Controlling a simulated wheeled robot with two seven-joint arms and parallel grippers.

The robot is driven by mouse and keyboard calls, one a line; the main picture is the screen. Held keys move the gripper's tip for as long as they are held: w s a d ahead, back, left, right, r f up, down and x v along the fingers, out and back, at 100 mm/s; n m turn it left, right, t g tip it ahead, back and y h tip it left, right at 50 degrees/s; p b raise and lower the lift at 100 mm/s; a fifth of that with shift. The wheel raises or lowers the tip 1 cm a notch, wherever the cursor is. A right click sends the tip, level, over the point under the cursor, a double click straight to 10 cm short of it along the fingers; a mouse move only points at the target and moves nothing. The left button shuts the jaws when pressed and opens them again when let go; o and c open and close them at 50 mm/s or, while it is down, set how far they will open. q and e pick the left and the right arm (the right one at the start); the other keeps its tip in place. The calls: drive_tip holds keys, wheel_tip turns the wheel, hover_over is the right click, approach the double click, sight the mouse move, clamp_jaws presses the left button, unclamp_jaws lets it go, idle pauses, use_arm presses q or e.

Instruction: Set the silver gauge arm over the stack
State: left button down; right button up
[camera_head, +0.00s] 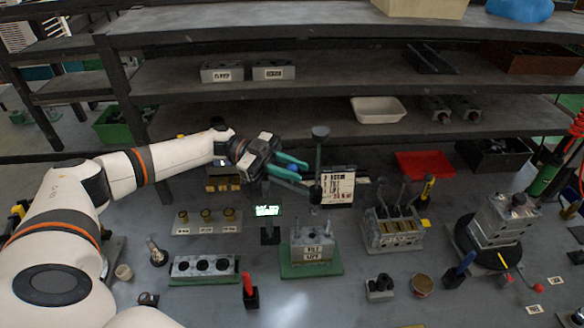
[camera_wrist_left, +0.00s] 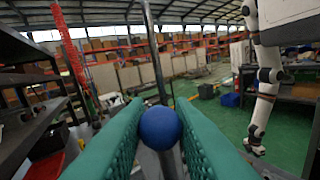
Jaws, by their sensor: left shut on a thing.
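My left gripper (camera_head: 292,172) reaches in from the left above the bench, its teal fingers shut on a blue ball knob (camera_head: 293,167). The knob also shows between the fingers in the left wrist view (camera_wrist_left: 160,128). A silver rod (camera_wrist_left: 153,50) stands behind the knob there; whether it is the gauge arm, and joined to the knob, I cannot tell. A stack of grey blocks (camera_head: 503,220) stands on a dark round base at the right of the head view. My right arm's end (camera_wrist_left: 255,147) is small and dark in the left wrist view.
A labelled grey block (camera_head: 311,248) with upright pins sits on a green plate. A lever block (camera_head: 392,228), a white chart board (camera_head: 338,187) and a disc-topped post (camera_head: 320,134) stand nearby. Shelves (camera_head: 330,70) rise behind. Some front bench is clear.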

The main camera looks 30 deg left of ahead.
use_arm(q)
drive_tip(key=c, duration=1.3)
unclamp_jaws()
drive_tip(key=shift+s+r, duration=0.1)
drive_tip(key=shift+a, duration=0.2)
drive_tip(key=shift+s+a+b, duration=0.15)
drive_tip(key=shift+a+b, duration=1.05)
drive_tip(key=shift+a, duration=1.7)
drive_tip(key=shift+s+a+b, duration=0.15)
drive_tip(key=shift+a+b, duration=1.05)
drive_tip(key=shift+a, duration=1.7)
